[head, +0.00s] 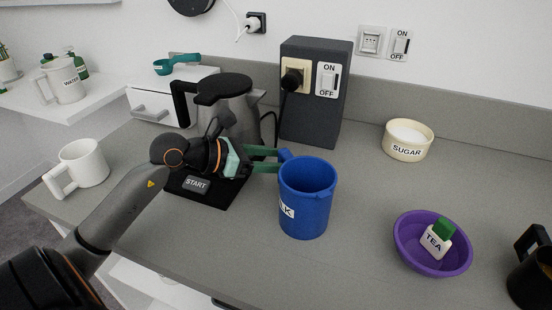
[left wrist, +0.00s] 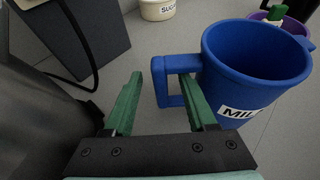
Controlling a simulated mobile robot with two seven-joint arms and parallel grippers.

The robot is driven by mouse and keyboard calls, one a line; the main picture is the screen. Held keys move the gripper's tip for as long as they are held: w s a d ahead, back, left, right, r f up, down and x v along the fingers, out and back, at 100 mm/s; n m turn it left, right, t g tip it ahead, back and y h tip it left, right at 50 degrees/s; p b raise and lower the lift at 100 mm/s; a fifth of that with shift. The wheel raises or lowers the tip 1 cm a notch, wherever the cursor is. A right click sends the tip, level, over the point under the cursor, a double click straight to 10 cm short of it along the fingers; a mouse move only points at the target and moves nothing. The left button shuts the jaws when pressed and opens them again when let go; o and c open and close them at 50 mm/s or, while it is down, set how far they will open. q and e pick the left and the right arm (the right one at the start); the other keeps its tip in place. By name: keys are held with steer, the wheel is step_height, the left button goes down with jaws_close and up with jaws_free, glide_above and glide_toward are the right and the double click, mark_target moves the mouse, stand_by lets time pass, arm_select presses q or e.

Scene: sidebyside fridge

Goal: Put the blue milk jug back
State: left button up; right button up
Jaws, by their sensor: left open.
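The blue milk jug (head: 307,205) stands upright on the grey counter, with part of its label showing. In the left wrist view the jug (left wrist: 262,75) is at the right, with its handle (left wrist: 162,85) pointing left. My left gripper (head: 278,160) is beside the jug on its handle side. Its green fingers (left wrist: 160,88) are open, one on each side of the handle's outer bar; the right finger's tip is close to the handle's opening. I cannot tell whether either finger touches the handle. My right gripper is not in view.
A kettle (head: 228,108) on a START base stands behind my left arm. A dark switch box (head: 315,105) stands behind the jug. A sugar bowl (head: 408,147), a purple bowl (head: 400,250) holding a tea box, and a dark mug (head: 535,275) are right. A white mug (head: 85,163) is left.

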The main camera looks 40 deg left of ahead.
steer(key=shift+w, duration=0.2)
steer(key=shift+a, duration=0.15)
arm_select(q)
steer(key=shift+s+a, duration=0.2)
steer(key=shift+s, duration=0.1)
steer(key=b+v, duration=0.1)
steer(key=v, duration=1.1)
steer(key=shift+r, duration=0.15)
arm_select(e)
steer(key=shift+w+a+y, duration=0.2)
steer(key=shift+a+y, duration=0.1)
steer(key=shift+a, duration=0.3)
